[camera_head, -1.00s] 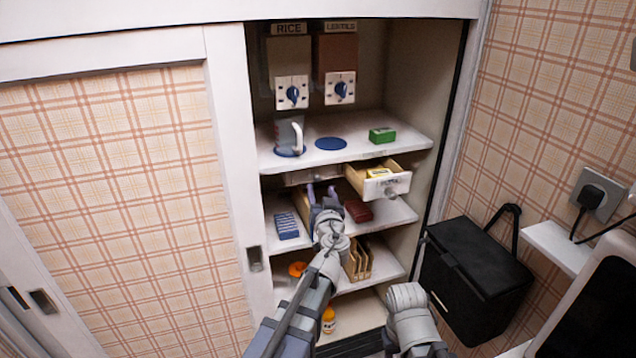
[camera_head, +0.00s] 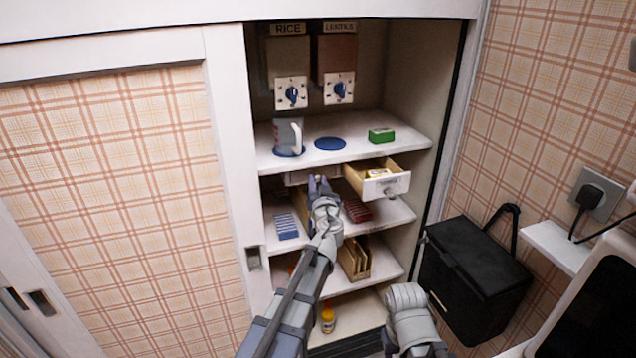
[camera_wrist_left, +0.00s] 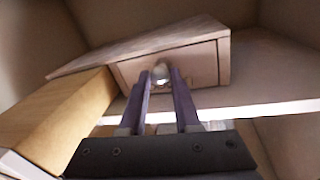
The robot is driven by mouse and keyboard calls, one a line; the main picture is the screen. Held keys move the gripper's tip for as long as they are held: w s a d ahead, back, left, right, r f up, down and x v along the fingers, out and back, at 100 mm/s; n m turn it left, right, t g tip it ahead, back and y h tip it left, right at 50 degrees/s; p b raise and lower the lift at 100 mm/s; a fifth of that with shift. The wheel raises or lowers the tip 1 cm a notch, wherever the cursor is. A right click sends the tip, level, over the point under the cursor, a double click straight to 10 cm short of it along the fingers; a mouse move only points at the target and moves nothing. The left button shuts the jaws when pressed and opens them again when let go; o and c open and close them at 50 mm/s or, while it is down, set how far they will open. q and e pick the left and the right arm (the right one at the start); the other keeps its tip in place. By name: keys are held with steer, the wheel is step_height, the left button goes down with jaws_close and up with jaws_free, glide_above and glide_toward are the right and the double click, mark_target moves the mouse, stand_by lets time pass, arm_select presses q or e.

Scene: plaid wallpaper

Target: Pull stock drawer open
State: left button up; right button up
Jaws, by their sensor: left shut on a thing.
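A shut drawer (camera_head: 299,178) hangs under the middle shelf, left of an open drawer. Its label cannot be read. In the left wrist view its pale front (camera_wrist_left: 202,64) has a round shiny knob (camera_wrist_left: 160,74). My left gripper (camera_head: 319,181) reaches up to this drawer and hides part of its front. In the left wrist view its purple fingers (camera_wrist_left: 161,82) are closed on the knob, one on each side. The drawer front looks flush in its housing. My right arm shows at the bottom, but its fingers do not.
The open drawer (camera_head: 385,187) juts out beside my left gripper; its wooden side (camera_wrist_left: 55,112) is close in the wrist view. A jug (camera_head: 287,137) and green box (camera_head: 381,135) stand above. Blue (camera_head: 286,226) and red (camera_head: 356,211) packs lie below. A black box (camera_head: 475,278) hangs at right.

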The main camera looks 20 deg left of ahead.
arm_select(q)
jaws_close()
stand_by(0.9)
